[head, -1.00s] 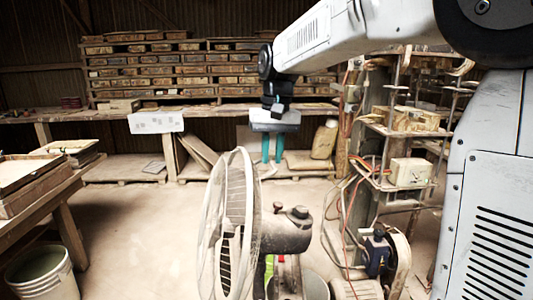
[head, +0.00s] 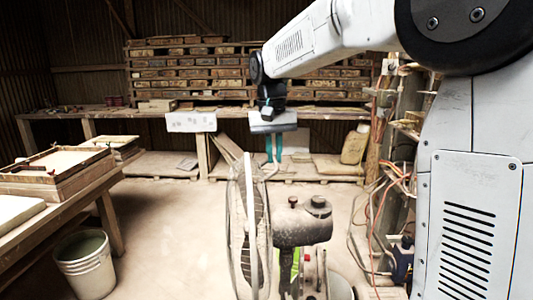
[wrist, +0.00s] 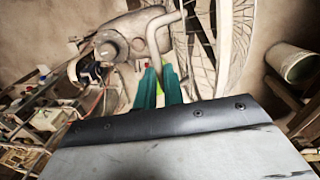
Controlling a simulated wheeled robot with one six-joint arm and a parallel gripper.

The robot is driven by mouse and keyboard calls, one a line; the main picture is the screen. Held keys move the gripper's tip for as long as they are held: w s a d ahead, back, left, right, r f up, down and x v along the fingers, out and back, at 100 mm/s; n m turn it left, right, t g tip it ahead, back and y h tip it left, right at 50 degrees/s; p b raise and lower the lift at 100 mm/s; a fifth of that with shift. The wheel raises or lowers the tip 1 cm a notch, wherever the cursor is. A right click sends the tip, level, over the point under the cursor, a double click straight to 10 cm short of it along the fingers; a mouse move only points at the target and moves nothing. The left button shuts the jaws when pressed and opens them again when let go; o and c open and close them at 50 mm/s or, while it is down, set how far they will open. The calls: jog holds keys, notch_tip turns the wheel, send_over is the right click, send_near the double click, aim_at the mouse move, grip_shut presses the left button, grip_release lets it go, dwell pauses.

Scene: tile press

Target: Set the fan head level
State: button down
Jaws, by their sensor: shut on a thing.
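The fan's wire cage (head: 250,232) stands nearly edge-on and close to upright in the head view. Its grey motor housing (head: 302,228) sits to the right of the cage, with a knob on top. In the wrist view the housing (wrist: 122,38) is at the upper left and the cage (wrist: 218,35) at the upper right. My gripper's teal fingers (head: 273,148) show just above the cage and housing. In the wrist view my gripper (wrist: 158,75) is closed at the lower end of the fan's cream bent handle (wrist: 165,28). The fingers hide the held part.
A workbench with wooden frames (head: 62,165) stands at the left, and a white bucket (head: 85,265) is on the floor beside it. A shelf rack with red cables (head: 385,190) is close on the right. Open floor (head: 165,225) lies left of the fan.

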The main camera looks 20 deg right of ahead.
jog(key=c, duration=1.5)
grip_release()
jog(key=shift+a, duration=0.15)
jog(key=shift+r, duration=0.1)
notch_tip(320, 180, up, 8)
jog(key=shift+a+f, duration=0.2)
